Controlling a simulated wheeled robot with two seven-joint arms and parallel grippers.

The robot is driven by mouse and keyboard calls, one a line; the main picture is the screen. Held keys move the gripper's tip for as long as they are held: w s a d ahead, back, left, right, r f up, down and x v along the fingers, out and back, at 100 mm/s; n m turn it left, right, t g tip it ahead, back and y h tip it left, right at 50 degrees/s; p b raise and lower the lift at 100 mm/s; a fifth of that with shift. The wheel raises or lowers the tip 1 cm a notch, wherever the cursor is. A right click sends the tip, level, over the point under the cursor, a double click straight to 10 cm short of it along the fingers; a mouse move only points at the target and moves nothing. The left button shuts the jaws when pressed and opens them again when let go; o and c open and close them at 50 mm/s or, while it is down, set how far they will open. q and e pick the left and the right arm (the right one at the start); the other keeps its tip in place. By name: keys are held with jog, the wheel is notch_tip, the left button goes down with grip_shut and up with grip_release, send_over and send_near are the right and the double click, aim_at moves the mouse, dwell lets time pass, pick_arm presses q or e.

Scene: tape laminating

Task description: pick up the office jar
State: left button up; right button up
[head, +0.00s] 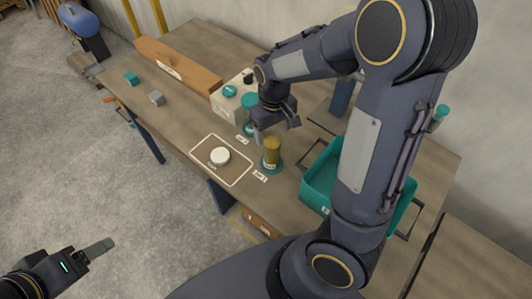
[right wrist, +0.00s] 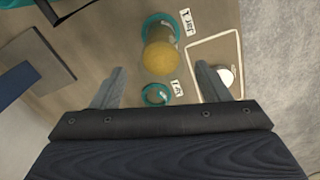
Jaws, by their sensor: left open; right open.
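A gold-yellow jar (head: 271,152) stands upright on a teal round base on the wooden table; it also shows in the right wrist view (right wrist: 161,55), beyond the fingertips. A small label (head: 260,176) lies beside it. My right gripper (head: 276,126) is open and empty, just behind and above the jar, apart from it. In the right wrist view its two fingers (right wrist: 160,84) are spread, with the jar lined up between them but farther off. My left gripper (head: 98,252) is open and empty, low at the left, away from the table.
A second teal ring (right wrist: 156,94) with a label lies near the jar. A white round piece (head: 220,156) sits inside a white outlined square. A teal bin (head: 320,178) stands to the right, partly hidden by my arm. A white box (head: 228,105) and long wooden block (head: 178,66) are behind.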

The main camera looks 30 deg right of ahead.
aim_at(272, 152)
notch_tip(272, 152, down, 6)
jog(key=shift+f, duration=0.25)
jog(key=shift+c, duration=0.3)
jog(key=c, duration=1.2)
